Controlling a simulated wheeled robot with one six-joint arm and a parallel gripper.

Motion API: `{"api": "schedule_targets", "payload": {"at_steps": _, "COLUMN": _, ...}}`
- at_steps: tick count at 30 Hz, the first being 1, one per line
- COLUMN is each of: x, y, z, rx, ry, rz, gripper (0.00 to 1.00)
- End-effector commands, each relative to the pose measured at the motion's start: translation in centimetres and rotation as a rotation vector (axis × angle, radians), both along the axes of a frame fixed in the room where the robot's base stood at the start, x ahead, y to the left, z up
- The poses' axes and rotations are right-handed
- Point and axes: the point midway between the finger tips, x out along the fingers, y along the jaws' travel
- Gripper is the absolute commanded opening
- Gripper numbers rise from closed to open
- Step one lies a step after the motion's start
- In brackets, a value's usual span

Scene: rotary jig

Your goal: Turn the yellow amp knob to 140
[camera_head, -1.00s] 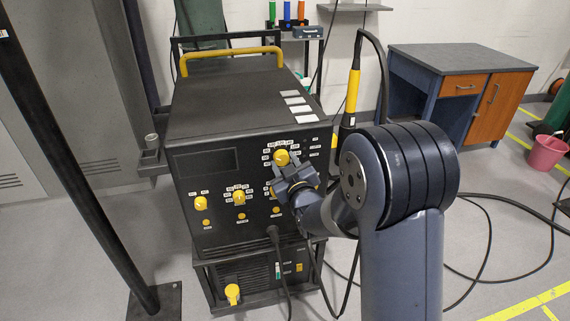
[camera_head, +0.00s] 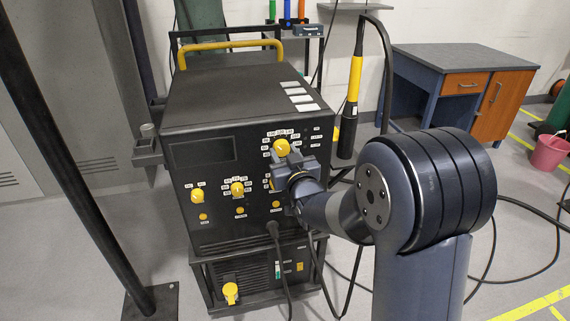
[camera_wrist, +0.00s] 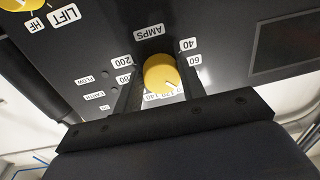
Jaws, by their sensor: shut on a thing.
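The yellow amp knob (camera_head: 282,148) is at the upper right of the black machine's front panel, ringed by white number labels. My gripper (camera_head: 290,157) is at the knob from the front right, partly hiding its dial. In the wrist view the yellow amp knob (camera_wrist: 160,74) sits between the two dark fingers of my gripper (camera_wrist: 159,82), which is shut on it. The AMPS label and the numbers 40, 60 and 200 read upside down there. 140 shows just below the knob, partly covered. A small mark shows near the knob's lower right edge; its exact setting is hard to tell.
Other yellow knobs (camera_head: 237,188) sit left on the panel, and another knob (camera_wrist: 22,4) is at the wrist view's top left corner. A dark display (camera_head: 206,150) is left of the amp knob. A cable (camera_head: 276,250) hangs from the panel below. A yellow-handled torch (camera_head: 354,78) stands behind right.

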Motion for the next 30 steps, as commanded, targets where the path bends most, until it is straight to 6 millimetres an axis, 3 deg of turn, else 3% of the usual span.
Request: {"api": "schedule_targets", "payload": {"at_steps": 30, "x": -0.12, "y": 0.45, "z": -0.30, "rx": 0.915, "ry": 0.260, "rz": 0.003, "gripper": 0.16}}
